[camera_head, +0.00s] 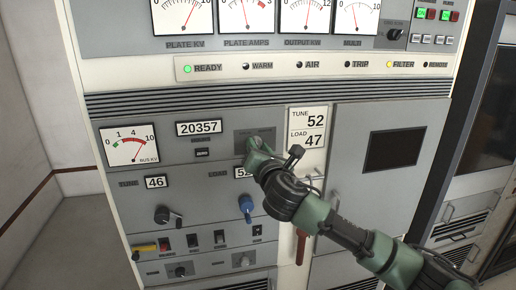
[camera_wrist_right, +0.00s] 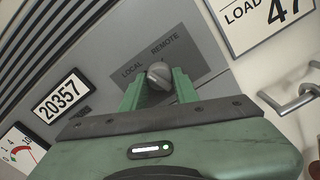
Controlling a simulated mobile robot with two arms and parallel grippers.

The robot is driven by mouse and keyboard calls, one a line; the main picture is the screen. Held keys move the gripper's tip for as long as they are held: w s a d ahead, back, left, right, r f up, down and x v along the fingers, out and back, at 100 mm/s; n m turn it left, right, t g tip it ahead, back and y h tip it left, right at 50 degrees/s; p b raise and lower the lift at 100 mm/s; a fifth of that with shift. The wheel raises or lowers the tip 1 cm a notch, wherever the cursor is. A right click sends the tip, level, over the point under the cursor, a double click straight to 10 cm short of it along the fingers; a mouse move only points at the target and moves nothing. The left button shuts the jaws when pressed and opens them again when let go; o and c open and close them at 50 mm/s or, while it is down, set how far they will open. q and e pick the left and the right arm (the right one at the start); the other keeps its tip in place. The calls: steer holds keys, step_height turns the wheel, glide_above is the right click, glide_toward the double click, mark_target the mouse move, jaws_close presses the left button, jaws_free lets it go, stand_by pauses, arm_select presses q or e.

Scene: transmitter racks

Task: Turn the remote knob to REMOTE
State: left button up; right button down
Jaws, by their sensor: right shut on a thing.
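The remote knob (camera_wrist_right: 158,75) is a small round grey knob on a dark label plate (camera_wrist_right: 172,50) marked LOCAL on the left and REMOTE on the right. My right gripper (camera_wrist_right: 158,82) has its two green fingers on either side of the knob and is shut on it. I cannot tell for sure which label the knob points to. In the head view my right gripper (camera_head: 256,146) reaches the label plate (camera_head: 254,134) from the lower right and hides the knob. My left gripper is not in view.
A blue knob (camera_head: 246,206) and a black knob (camera_head: 166,214) sit below on the same panel. A door handle (camera_head: 310,186) and a red lever (camera_head: 301,246) are near my right arm. The READY lamp (camera_head: 188,69) is green; the REMOTE lamp (camera_head: 425,64) looks dark.

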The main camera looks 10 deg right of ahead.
steer(key=m, duration=1.2)
steer(key=shift+m+b, duration=0.3)
steer(key=shift+b, duration=0.1)
stand_by(0.3)
steer(key=c, duration=1.1)
jaws_free()
steer(key=shift+s, duration=0.1)
steer(key=s+b, duration=0.2)
steer(key=s, duration=0.5)
steer(key=shift+s+b, duration=0.3)
steer(key=shift+b, duration=0.05)
